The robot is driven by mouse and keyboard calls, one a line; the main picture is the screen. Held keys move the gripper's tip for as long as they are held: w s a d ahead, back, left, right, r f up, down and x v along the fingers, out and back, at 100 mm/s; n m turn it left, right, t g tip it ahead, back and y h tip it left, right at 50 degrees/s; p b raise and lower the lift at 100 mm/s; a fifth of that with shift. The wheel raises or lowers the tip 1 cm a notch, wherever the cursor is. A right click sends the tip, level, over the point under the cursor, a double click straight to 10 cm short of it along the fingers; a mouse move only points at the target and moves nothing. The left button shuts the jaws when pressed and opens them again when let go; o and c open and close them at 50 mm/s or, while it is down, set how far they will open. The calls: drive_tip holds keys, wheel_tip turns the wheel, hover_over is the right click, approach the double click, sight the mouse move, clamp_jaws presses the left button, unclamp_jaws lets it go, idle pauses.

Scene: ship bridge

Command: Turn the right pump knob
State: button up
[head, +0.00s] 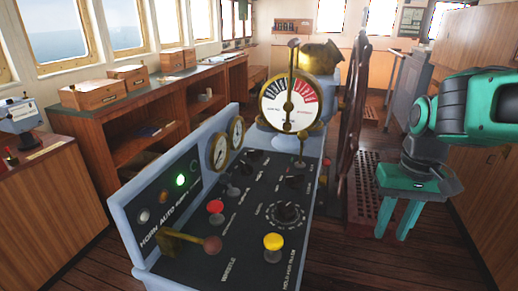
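The control console (240,262) stands in the middle of the head view, with a dark sloping panel. Several black knobs sit on it: a small one (252,156) near the gauges, one (294,181) near the right edge, and a larger dial knob (287,212) ringed by white marks. The labels are too small to tell which is the right pump knob. My gripper (392,232) hangs to the right of the console, apart from it. Its two green fingers point down with a gap between them, and nothing is held.
The panel also carries a red button (215,206), a yellow button (273,242) and a brass lever (190,241). A brass telegraph (290,103) rises at the console's far end. A large wooden wheel (352,120) stands right of it. Wooden cabinets (480,180) line the right side.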

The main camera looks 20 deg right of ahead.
drive_tip(key=w+a+r+n, duration=0.1)
drive_tip(key=w+r+n, duration=0.15)
drive_tip(key=w, duration=0.45)
drive_tip(key=w+r+n, duration=0.2)
drive_tip(key=w+r, duration=0.1)
drive_tip(key=w, duration=0.4)
wheel_tip(320, 180, up, 2)
drive_tip(key=n, duration=1.8)
hover_over(255, 155)
drive_tip(key=d, duration=0.1)
drive_tip(key=f, duration=0.9)
drive_tip(key=shift+w+f, duration=0.3)
drive_tip(key=shift+f, duration=0.05)
